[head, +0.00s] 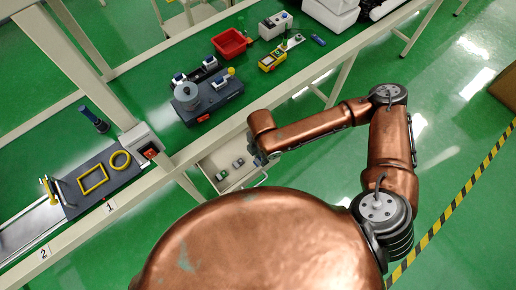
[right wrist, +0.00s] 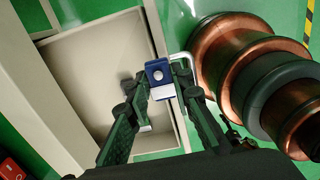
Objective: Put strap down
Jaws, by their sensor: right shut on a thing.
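My right gripper (head: 260,157) is over the near edge of an open drawer (head: 207,162). In the right wrist view the gripper (right wrist: 157,85) is shut on a small blue and white piece (right wrist: 157,72). I take this piece to be the strap, though its shape does not show this clearly. It sits between the fingertips, and the fingers hide part of it. In the head view it cannot be made out. My left gripper is not in view.
The drawer, pale inside in the right wrist view (right wrist: 85,70), holds a few small grey things (head: 221,176). The green workbench above carries a dark fixture (head: 212,100), a red bin (head: 231,43) and a yellow device (head: 271,61). Yellow frames lie on the left station (head: 93,180).

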